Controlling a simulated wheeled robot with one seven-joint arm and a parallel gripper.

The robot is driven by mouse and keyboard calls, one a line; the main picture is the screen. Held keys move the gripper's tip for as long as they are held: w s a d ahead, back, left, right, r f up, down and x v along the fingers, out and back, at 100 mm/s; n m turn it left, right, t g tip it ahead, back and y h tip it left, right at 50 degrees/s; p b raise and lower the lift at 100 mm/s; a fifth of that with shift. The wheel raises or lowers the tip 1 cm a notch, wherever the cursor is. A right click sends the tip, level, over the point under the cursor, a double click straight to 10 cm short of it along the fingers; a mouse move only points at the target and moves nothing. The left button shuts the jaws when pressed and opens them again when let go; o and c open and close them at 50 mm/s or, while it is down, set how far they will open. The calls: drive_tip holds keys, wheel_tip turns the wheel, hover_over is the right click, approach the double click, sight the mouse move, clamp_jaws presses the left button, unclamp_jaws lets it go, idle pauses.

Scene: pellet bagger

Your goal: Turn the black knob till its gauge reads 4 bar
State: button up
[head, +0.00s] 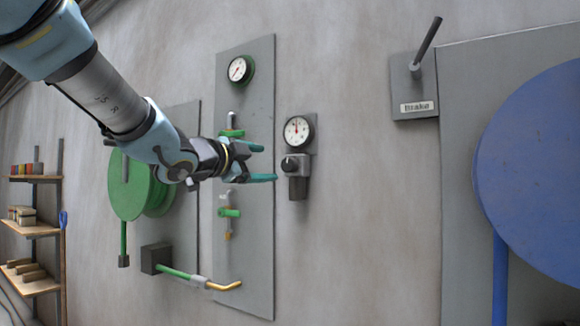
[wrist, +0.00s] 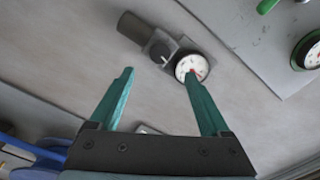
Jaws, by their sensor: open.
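The black knob (head: 291,165) sits on a grey regulator block on the wall, in the middle of the head view. Its gauge (head: 298,131), white-faced with a black rim, is just above it. The needle points roughly upward; I cannot read the number. My gripper (head: 272,163) is open and empty, its teal fingers pointing at the regulator from the left. In the wrist view the knob (wrist: 160,52) lies ahead, between and beyond the fingertips (wrist: 160,75), apart from them. The gauge (wrist: 192,68) there is partly hidden by the right finger.
A grey panel (head: 258,260) left of the regulator carries a green-rimmed gauge (head: 240,70) and green valve handles (head: 229,212). A dark cylinder (head: 297,188) hangs below the knob. A brake lever (head: 427,45) and blue wheel (head: 535,170) are at right. Bare wall lies between.

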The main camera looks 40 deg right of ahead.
sight(286, 165)
drive_tip(key=p+x, duration=0.2)
drive_tip(key=x, duration=0.7)
drive_tip(key=shift+w+d+f, duration=0.1)
drive_tip(key=shift+w+d, duration=0.05)
clamp_jaws()
idle(0.4)
